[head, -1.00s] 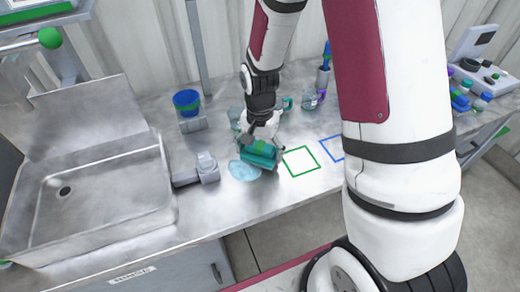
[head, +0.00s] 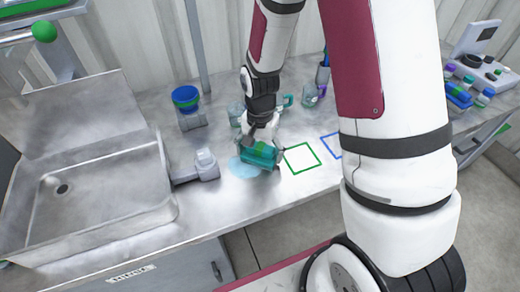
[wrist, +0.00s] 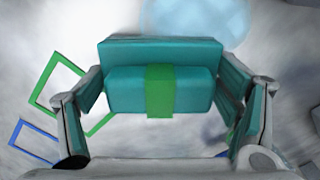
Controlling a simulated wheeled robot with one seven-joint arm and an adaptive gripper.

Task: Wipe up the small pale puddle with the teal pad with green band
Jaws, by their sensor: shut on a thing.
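The teal pad with green band (wrist: 195,91) is held between the fingers of my gripper (head: 262,150), which is shut on its raised grip. In the head view the teal pad (head: 258,155) is low over the metal counter; I cannot tell if it touches. The small pale puddle (head: 240,168) is light blue and lies on the counter at the pad's left and front side. In the wrist view the puddle (wrist: 195,14) shows beyond the pad's far edge, partly cut off by the frame and the pad.
A green square outline (head: 302,158) and a blue one (head: 331,145) are marked right of the pad. A grey fixture (head: 205,164) stands left of the puddle, beside the sink (head: 150,205). A blue cup (head: 186,98) and glassware (head: 310,95) stand behind.

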